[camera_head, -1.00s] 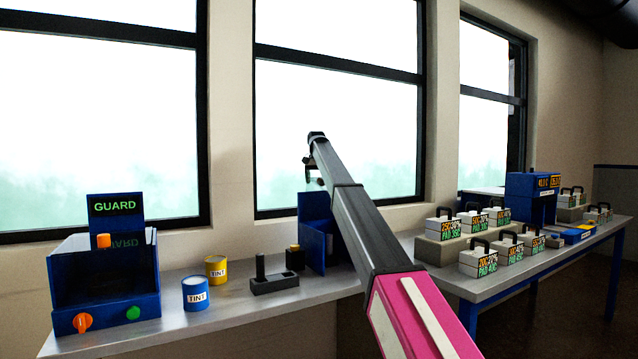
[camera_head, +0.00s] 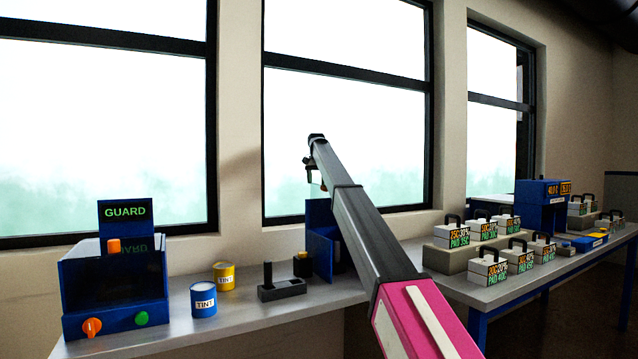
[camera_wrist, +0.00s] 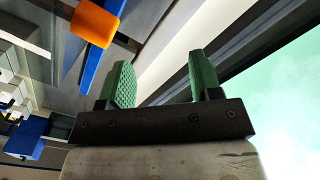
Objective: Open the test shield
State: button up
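A blue box marked GUARD (camera_head: 125,212) stands at the left of the bench. It has a see-through front panel (camera_head: 105,285) with an orange block (camera_head: 114,246) at its top edge, and an orange knob and a green button below. No part is labelled test shield. A blue upright panel (camera_head: 320,256) stands mid-bench, partly hidden by my arm, with a dark block with a yellow-orange top (camera_head: 303,262) beside it. My gripper (camera_head: 314,172) is above this panel. In the wrist view its green fingers (camera_wrist: 162,80) are apart and empty, with an orange block (camera_wrist: 94,22) on a blue strip beyond.
Blue (camera_head: 203,299) and yellow (camera_head: 223,276) TINT cans and a dark base with a post (camera_head: 281,288) stand on the grey bench (camera_head: 240,312). Several labelled pads (camera_head: 488,268) fill the right table. Windows are behind; the bench front is clear.

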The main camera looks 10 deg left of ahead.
jog(key=w, duration=0.1)
jog(key=w+a+r, duration=0.1)
jog(key=shift+w+r, duration=0.1)
jog(key=shift+w, duration=0.25)
dwell(0.4)
